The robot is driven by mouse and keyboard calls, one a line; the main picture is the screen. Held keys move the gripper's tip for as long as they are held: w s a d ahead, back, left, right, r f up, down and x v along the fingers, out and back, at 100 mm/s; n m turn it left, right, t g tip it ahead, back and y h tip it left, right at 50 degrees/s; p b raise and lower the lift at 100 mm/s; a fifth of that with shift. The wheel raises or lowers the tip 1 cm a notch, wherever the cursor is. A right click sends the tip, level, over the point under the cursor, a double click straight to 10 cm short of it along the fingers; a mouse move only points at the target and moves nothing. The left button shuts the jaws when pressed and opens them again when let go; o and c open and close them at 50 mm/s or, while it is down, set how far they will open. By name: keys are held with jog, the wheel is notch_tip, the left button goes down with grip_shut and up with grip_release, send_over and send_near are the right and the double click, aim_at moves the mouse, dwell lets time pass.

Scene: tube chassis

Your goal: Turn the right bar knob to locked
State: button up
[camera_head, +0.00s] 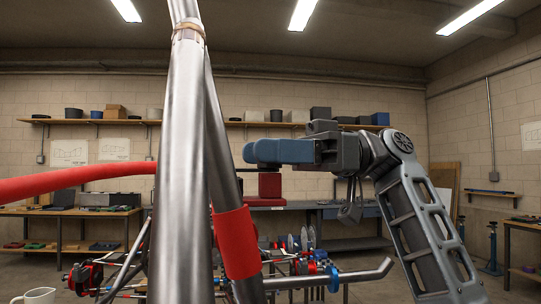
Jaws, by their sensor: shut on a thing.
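My gripper (277,152), with blue finger pads, reaches in from the right and lies level just right of the steel tubes. It is shut on the right bar knob, which is mostly hidden behind the pads. Directly below the pads are a thin dark plate and a red block (269,186), which appear to belong to the knob's mount. The knob's turn angle cannot be made out.
A thick steel tube (181,180) stands in front, with a slanted tube bearing a red sleeve (237,243) behind it. A red bar (80,178) runs left. Chassis parts (300,262) and a bent pipe (350,278) lie below. Workbenches and shelves line the back wall.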

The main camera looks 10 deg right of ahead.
jog(key=shift+n+g+h+p, duration=0.2)
jog(key=shift+n+g+h, duration=0.5)
jog(key=shift+n+g, duration=0.6)
jog(key=shift+n+g+h+p, duration=0.2)
jog(key=shift+n+g+h, duration=0.55)
jog(key=shift+g, duration=0.95)
jog(key=o, duration=0.9)
jog(key=shift+o, duration=0.2)
jog(key=shift+w, duration=0.1)
jog(key=b+v, duration=0.2)
jog(key=v, duration=0.5)
jog(key=shift+w+d, duration=0.2)
jog(key=shift+w, duration=0.05)
